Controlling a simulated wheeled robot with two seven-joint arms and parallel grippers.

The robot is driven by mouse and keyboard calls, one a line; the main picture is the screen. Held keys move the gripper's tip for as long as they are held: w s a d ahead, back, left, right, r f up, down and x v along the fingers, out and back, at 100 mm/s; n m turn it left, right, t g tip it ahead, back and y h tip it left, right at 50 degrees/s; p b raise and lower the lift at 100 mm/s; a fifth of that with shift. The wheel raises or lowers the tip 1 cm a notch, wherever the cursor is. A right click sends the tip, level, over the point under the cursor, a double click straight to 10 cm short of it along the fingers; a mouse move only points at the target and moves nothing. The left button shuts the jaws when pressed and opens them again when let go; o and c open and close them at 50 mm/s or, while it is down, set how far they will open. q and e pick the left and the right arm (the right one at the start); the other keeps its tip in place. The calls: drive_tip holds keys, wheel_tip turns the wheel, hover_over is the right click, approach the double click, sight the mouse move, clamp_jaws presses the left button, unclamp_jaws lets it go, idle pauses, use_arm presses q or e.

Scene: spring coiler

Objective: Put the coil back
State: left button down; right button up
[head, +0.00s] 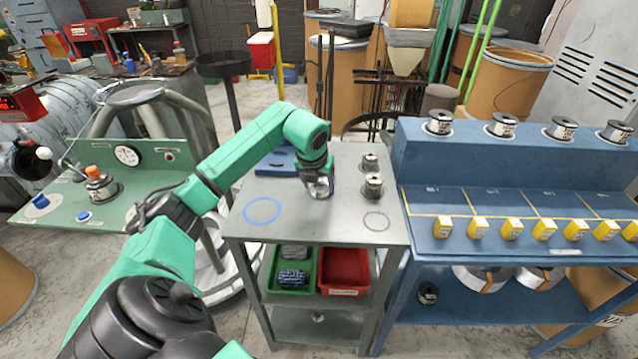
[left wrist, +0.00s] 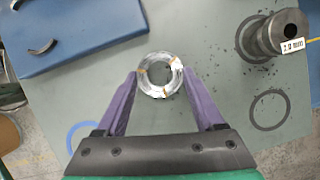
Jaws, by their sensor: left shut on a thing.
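A small silvery wire coil (left wrist: 160,75) with a few orange-brown ties sits between the purple fingers of my left gripper (left wrist: 160,88) in the left wrist view. The gripper is shut on the coil. In the head view the coil (head: 320,187) shows at the tip of my left gripper (head: 318,178), over the grey table (head: 335,220). I cannot tell whether the coil touches the tabletop. A blue ring mark (head: 262,211) lies to the left of it and a dark ring mark (head: 376,221) to the right. My right gripper is not in view.
Two metal spools (head: 373,185) stand at the table's right side. A blue block (head: 285,161) lies at its back left. A blue bench (head: 480,170) with spools and yellow tags adjoins on the right. Green (head: 278,272) and red (head: 344,290) bins sit on the shelf below.

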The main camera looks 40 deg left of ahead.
use_arm(q)
unclamp_jaws()
drive_tip(key=shift+r, duration=0.1)
drive_tip(key=shift+r, duration=0.3)
drive_tip(key=v, duration=1.1)
drive_tip(key=shift+r, duration=0.25)
drive_tip(key=shift+s+f, duration=0.1)
drive_tip(key=shift+s, duration=0.1)
